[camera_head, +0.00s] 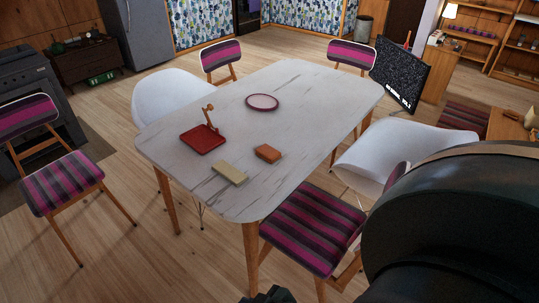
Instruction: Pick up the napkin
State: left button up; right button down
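The white-grey table (310,100) holds a few small things that could be taken for the napkin. A flat beige rectangular piece (229,173) lies near the table's near edge. An orange-brown block (268,154) lies to its right. Behind them is a dark red square piece (202,140), tray-like, with a small wooden object (209,116) standing at its back. I cannot tell for sure which is the napkin. A large dark arm link of mine fills the lower right. A dark tip shows at the bottom edge, possibly part of a gripper. Neither gripper shows clearly, and none touches the table items.
A pink-rimmed plate (262,102) lies farther back on the table. A striped chair (312,229) stands at the near side, white chairs (174,96) (398,153) at both sides. Another striped chair (62,184) is at left. Open wooden floor lies front left.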

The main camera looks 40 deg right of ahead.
aim_at(227, 171)
jog(key=i+z, duration=0.2)
jog(key=z, duration=0.3)
jog(key=i+j+z, duration=0.15)
jog(key=z, duration=0.35)
jog(key=i+j+z, duration=0.2)
jog(key=z, duration=0.3)
